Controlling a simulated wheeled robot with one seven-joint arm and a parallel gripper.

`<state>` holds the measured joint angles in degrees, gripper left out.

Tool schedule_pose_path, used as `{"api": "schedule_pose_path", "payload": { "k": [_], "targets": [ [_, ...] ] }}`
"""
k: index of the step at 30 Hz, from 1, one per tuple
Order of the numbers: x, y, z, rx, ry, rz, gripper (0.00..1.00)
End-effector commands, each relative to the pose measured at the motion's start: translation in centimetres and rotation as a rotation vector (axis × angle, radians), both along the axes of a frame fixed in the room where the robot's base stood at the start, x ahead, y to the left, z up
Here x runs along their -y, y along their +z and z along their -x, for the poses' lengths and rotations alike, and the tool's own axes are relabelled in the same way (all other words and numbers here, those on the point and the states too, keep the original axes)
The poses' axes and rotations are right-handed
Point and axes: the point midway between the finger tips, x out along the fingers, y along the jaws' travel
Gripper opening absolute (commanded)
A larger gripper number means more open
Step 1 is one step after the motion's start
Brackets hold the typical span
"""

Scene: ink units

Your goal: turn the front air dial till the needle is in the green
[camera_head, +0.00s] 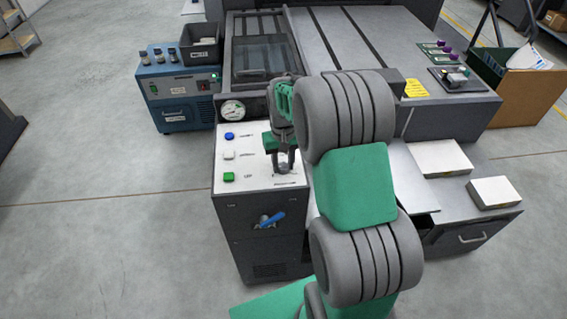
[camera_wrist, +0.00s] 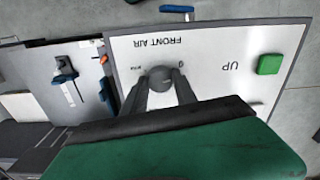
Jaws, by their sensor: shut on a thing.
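The front air dial (camera_wrist: 161,78) is a round grey knob on the white panel, below the upside-down words FRONT AIR in the wrist view. My gripper (camera_wrist: 160,88) has one finger on each side of the dial and is shut on it. In the head view my gripper (camera_head: 283,168) points down at the lower right of the panel and mostly hides the dial. The round gauge (camera_head: 232,110) with a white face stands just above the panel. Its needle and green zone are too small to read surely.
Blue (camera_head: 229,136), white (camera_head: 229,155) and green (camera_head: 228,177) buttons line the panel's left side. A blue-handled valve (camera_head: 268,220) is on the cabinet front below. A blue unit (camera_head: 178,88) stands at left. White paper stacks (camera_head: 440,158) lie at right.

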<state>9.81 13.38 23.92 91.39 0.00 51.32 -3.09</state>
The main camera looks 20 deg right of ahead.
Motion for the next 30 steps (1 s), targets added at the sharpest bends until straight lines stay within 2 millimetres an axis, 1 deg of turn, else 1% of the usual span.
{"api": "schedule_pose_path", "payload": {
  "k": [5, 11, 17, 30],
  "targets": [
    [0.00, -0.03, -0.02, 0.001, -0.032, 0.000, 0.00],
    [0.00, -0.11, -0.04, 0.001, -0.129, 0.000, 0.00],
    [0.00, -0.15, -0.03, 0.001, -0.290, 0.000, 0.00],
    [0.01, -0.12, -0.03, 0.001, -0.708, 0.000, 0.00]
  ]
}}
